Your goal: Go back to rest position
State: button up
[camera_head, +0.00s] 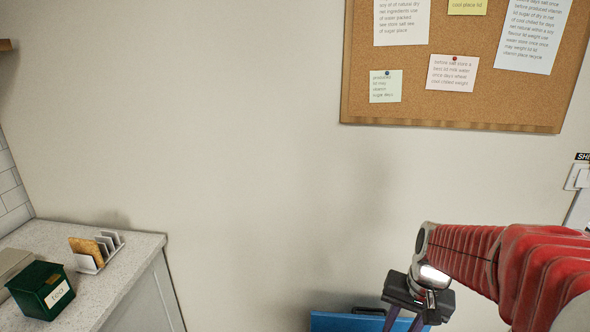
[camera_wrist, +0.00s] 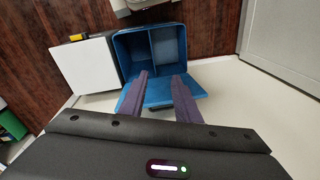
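My gripper (camera_head: 404,322) hangs at the lower right of the head view at the end of my red-sleeved arm, fingers pointing down. In the wrist view its two purple fingers (camera_wrist: 161,76) are spread apart with nothing between them. Beyond them is a blue bin (camera_wrist: 150,48) with a divider inside and a blue flap or panel toward me. Blue also shows behind the gripper at the bottom of the head view. Whether the fingers touch the bin cannot be told.
A counter (camera_head: 130,245) at left holds a dark green box (camera_head: 40,291) and a rack (camera_head: 110,243) with a toast-like slice. A corkboard (camera_head: 430,90) hangs on the wall. A white box (camera_wrist: 86,65) stands beside the bin. Wall space left of my arm is clear.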

jog(key=s+a+r+n+t+h, duration=0.1)
jog(key=s+a+r+n+t, duration=0.3)
jog(key=s+r, duration=0.6)
jog(key=shift+s+a+r+n+t, duration=0.3)
jog(key=shift+s+a+r, duration=0.05)
jog(key=shift+s+a, duration=1.15)
jog(key=shift+s+d, duration=0.1)
jog(key=shift+s, duration=0.05)
